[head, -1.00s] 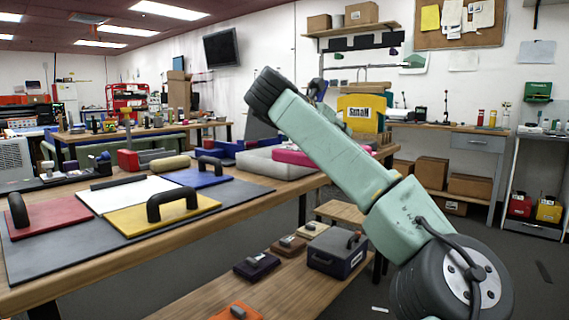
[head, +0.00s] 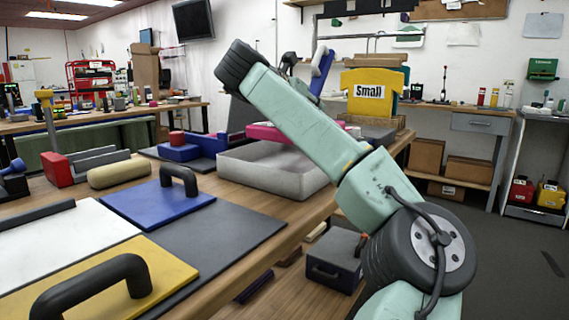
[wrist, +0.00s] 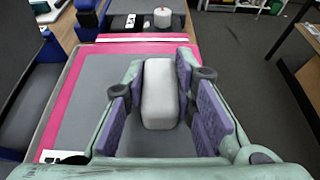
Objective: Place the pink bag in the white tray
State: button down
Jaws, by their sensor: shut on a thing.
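The pink bag (wrist: 75,85) shows in the wrist view as a wide, flat thing with a pink border and a grey top. A pale block (wrist: 160,95) appears to stand on it like a grip. My gripper (wrist: 161,84) is shut on this block, one purple-padded finger on each side. In the head view a pink edge of the bag (head: 263,133) shows beside my arm, at the far side of the white tray (head: 270,170). My arm hides the gripper and much of the bag there. I cannot tell if bag and tray touch.
A blue panel (head: 165,200) and a yellow panel (head: 165,280), both with black handles, lie on a grey mat (head: 240,230). A beige roll (head: 120,172) and blue blocks (head: 180,152) stand left of the tray. A yellow "Small" bin (head: 372,90) stands behind my arm.

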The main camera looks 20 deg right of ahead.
jog(key=shift+w+f, duration=0.15)
jog(key=shift+w, duration=0.15)
notch_tip(320, 180, down, 10)
jog(key=shift+r, duration=0.25)
jog(key=shift+f+b, duration=0.15)
jog(key=shift+b, duration=0.2)
jog(key=c, duration=1.3)
grip_release()
